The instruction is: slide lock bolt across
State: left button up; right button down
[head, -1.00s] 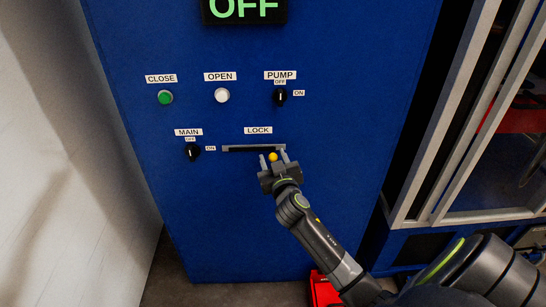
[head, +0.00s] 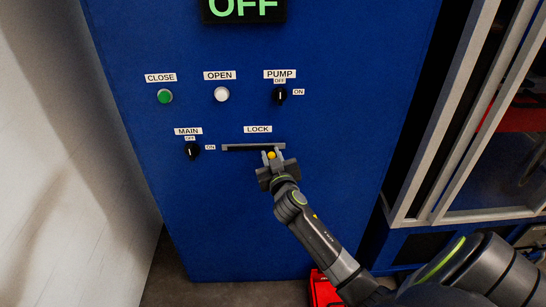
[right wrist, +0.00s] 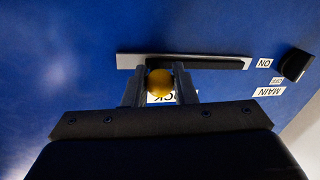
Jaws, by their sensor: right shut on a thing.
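The lock bolt's yellow knob (head: 271,155) sits near the right end of the dark horizontal slot plate (head: 240,147) under the LOCK label (head: 257,129). My right gripper (head: 272,157) is shut on the knob, one finger on each side. In the right wrist view the yellow knob (right wrist: 159,82) shows between the two fingers, in front of the slot plate (right wrist: 125,61). The gripper and knob hide part of the LOCK label there. My left gripper is not in view.
The blue panel (head: 230,220) also carries a MAIN switch (head: 192,151), a PUMP switch (head: 280,96), a green CLOSE button (head: 165,97) and a white OPEN button (head: 221,95). A framed window (head: 460,120) stands at the right. The panel below the slot is bare.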

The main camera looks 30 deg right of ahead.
aim_at(252, 145)
jog(key=a, duration=0.1)
jog(key=w+a+b, duration=0.1)
jog(key=w+a, duration=0.1)
jog(key=a, duration=0.1)
jog(key=shift+w, duration=0.25)
jog(key=c, duration=1.2)
grip_release()
jog(key=shift+c, duration=0.2)
jog(key=shift+o, duration=0.2)
jog(key=shift+s, duration=0.15)
jog(key=v, duration=1.7)
jog(key=shift+b, duration=0.35)
